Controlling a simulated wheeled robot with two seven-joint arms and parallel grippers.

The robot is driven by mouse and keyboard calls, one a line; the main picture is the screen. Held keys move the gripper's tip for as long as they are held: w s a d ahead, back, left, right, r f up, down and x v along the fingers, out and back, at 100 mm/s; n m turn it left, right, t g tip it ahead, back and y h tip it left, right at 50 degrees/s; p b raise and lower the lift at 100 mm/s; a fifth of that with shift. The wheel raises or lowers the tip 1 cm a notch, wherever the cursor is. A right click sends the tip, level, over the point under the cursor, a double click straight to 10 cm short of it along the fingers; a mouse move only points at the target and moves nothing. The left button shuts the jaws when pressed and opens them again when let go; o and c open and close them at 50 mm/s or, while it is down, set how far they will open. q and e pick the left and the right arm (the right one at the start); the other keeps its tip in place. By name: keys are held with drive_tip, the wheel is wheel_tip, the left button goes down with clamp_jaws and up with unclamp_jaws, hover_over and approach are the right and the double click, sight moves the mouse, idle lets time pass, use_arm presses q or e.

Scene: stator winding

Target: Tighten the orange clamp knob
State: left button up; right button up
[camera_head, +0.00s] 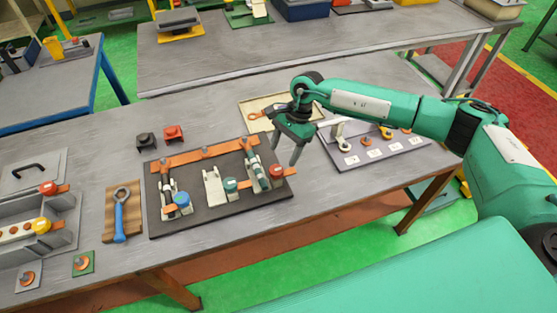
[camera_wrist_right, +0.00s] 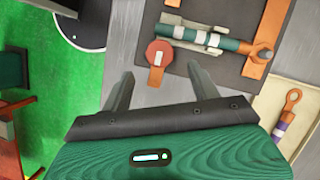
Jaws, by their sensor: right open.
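A round red-orange knob (camera_head: 276,170) with a pale bar across its top sits on an orange tab at the right end of the dark fixture board (camera_head: 215,208). In the right wrist view the knob (camera_wrist_right: 159,53) lies just beyond the gap between my fingertips. My right gripper (camera_head: 287,153) is open and empty, pointing down above the board's right edge, apart from the knob. It also shows in the wrist view (camera_wrist_right: 162,80). A teal and white rod (camera_head: 256,170) lies beside the knob. My left gripper is not in view.
The board also carries an orange bar (camera_head: 205,153), a blue knob (camera_head: 182,199) and a teal knob (camera_head: 231,184). A blue-handled wrench (camera_head: 120,218) lies left. A tan tray (camera_head: 250,104) stands behind, and a grey tray with small parts (camera_head: 410,147) right.

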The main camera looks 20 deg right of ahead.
sight(277, 169)
drive_tip(key=p+x, duration=0.1)
drive_tip(key=x, duration=0.5)
drive_tip(key=shift+p, duration=0.35)
drive_tip(key=shift+r, duration=0.1)
drive_tip(key=c, duration=1)
drive_tip(key=shift+o, duration=0.2)
